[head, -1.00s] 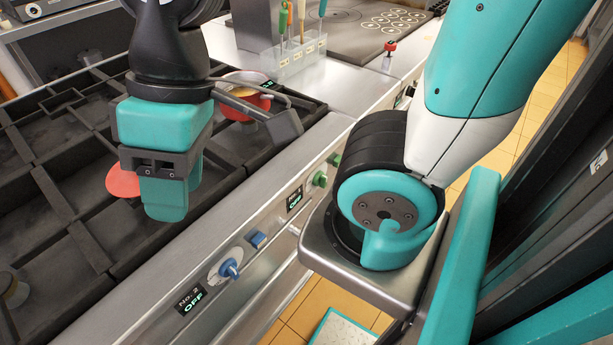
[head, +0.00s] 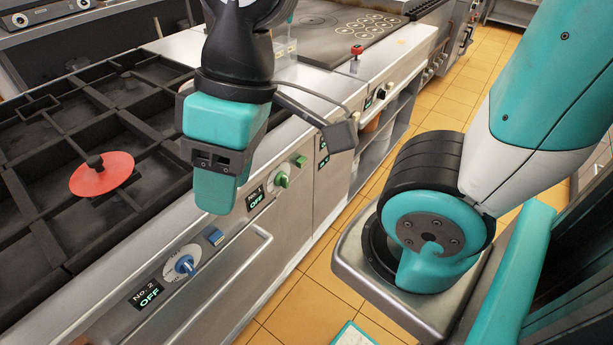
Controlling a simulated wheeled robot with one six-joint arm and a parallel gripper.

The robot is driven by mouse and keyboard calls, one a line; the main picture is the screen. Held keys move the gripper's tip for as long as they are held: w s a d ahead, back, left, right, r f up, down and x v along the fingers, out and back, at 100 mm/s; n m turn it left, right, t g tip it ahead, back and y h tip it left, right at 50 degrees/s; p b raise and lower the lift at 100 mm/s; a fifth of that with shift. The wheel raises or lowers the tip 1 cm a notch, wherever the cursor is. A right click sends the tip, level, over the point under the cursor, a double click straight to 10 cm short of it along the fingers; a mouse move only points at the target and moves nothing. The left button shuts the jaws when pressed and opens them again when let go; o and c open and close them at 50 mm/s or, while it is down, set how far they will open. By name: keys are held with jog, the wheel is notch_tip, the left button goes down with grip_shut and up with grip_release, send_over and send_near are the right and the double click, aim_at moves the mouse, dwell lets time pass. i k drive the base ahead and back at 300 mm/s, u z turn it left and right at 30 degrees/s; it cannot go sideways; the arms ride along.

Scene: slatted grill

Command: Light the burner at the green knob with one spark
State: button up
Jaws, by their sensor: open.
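The green knob (head: 282,180) sits on the sloped front panel, with a green button (head: 301,161) up and right of it. The display (head: 255,198) left of the knob reads OFF. My gripper (head: 215,192) hangs pointing down to the left of the green knob, in front of the grill's edge, apart from the knob in the picture. It is open and I see nothing held in it. Its height above the panel is hard to tell. A blue knob (head: 184,265) and blue button (head: 213,236) are lower left, with display No. 2 (head: 145,293) reading OFF.
A round red disc with a dark knob (head: 101,173) lies on the dark slatted grill (head: 35,200). A handle bar (head: 235,275) juts from the front below the panel. A red-topped item (head: 356,50) stands on the counter behind. Tiled floor (head: 300,300) lies in front.

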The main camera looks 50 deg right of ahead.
aim_at(282, 179)
jog(key=z, duration=0.05)
jog(key=i, duration=0.3)
jog(key=z, duration=1.35)
jog(key=k, duration=0.75)
jog(key=z, duration=0.75)
jog(key=k, duration=0.45)
jog(key=z, duration=0.85)
jog(key=i, duration=0.7)
jog(key=u, duration=0.9)
jog(key=i, duration=0.65)
jog(key=u, duration=0.65)
